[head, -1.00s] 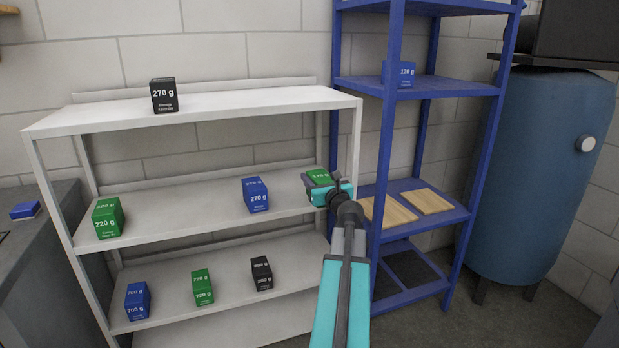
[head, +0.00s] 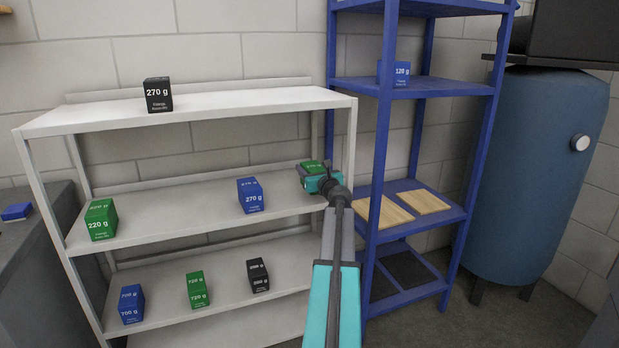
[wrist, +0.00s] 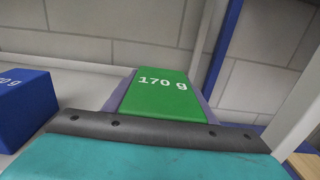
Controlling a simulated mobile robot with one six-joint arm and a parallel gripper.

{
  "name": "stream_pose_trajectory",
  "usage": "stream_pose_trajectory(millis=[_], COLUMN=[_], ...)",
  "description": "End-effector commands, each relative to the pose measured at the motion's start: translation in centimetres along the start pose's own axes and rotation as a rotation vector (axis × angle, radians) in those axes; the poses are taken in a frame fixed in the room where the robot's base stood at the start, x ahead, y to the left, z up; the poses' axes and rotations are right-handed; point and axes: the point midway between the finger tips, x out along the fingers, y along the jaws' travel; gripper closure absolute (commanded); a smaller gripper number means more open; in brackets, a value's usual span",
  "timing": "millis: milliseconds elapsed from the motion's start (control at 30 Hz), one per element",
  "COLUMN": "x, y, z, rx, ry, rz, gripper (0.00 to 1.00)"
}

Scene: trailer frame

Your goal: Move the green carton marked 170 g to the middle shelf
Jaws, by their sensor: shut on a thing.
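The green carton marked 170 g (head: 313,166) is in my gripper (head: 312,171), at the right end of the white rack's middle shelf (head: 170,212). In the wrist view the carton (wrist: 155,95) shows its top with the label, and grey finger edges lie along both sides. My gripper is shut on it. The carton's underside is hidden, so I cannot tell whether it touches the shelf. A blue 270 g carton (head: 250,196) stands to the left on the same shelf.
A green 220 g carton (head: 100,221) stands at the shelf's left end. A black 270 g carton (head: 158,95) is on the top shelf, and several cartons are below. The rack's right posts and a blue rack (head: 372,150) are close to my arm.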

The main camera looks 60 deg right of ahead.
Motion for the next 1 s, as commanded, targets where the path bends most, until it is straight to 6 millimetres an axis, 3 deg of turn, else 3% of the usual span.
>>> stream_pose_trajectory(millis=[200,633,833,1000], x=[1.7,1.9,2.9,2.6], y=[-0.6,-0.7,-1.1,-1.0], z=[-0.2,-0.2,-0.3,-3.0], rx=[0.000,0.000,0.000,0.001], ry=[0.000,0.000,0.000,0.001], rz=[0.000,-0.001,-0.001,-0.002], gripper=[0.76,0.76,0.76,0.76])
